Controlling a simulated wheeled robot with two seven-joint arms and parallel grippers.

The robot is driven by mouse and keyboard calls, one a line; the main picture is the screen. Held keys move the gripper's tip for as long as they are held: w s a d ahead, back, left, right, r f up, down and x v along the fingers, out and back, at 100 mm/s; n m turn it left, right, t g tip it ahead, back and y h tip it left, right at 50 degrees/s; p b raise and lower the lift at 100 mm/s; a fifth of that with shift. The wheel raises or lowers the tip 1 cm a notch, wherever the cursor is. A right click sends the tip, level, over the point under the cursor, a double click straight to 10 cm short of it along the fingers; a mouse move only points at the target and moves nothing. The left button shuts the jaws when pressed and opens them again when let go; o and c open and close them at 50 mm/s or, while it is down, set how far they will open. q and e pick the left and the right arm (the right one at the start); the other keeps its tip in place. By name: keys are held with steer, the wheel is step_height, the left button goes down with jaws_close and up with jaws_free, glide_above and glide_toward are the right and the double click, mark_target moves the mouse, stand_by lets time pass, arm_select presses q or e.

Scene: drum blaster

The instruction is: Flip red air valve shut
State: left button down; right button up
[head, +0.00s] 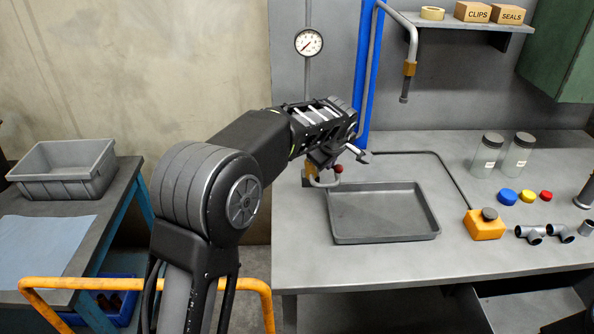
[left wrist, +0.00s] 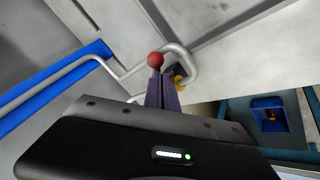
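The red air valve shows as a red ball knob (head: 338,168) by a bent grey pipe (head: 322,184) with a yellow fitting, at the left back of the workbench. In the left wrist view the red knob (left wrist: 155,60) sits just beyond the fingertips, near the pipe bend (left wrist: 187,58). My right gripper is not in view.
A grey tray (head: 385,237) lies on the bench (head: 310,262) right of the valve. An orange box with a dark button (head: 485,224), caps, jars and pipe fittings stand further right. A blue pipe (head: 365,75) and a gauge (head: 309,42) are behind. A grey bin (head: 65,188) stands left.

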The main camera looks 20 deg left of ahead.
arm_select(q)
steer(key=n, duration=0.1)
steer(key=w+n+y, duration=0.1)
steer(key=n, duration=0.1)
steer(key=w+d+n+g+y, duration=0.1)
steer(key=shift+w+f+p, duration=0.1)
steer(key=shift+w+p, duration=0.15)
steer(key=shift+p, duration=0.1)
steer(key=shift+w+n+g+y, duration=0.2)
steer(key=shift+n+g+y, duration=0.1)
steer(key=shift+n, duration=0.2)
steer(key=shift+w, duration=0.45)
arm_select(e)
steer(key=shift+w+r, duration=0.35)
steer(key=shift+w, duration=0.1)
arm_select(q)
steer(key=shift+f, duration=0.1)
steer(key=shift+s+d+r, duration=0.15)
steer(key=shift+d+r, duration=0.15)
steer(key=shift+r, duration=0.3)
steer(key=v, duration=0.6)
steer(key=shift+s+r, duration=0.15)
steer(key=shift+r, duration=0.15)
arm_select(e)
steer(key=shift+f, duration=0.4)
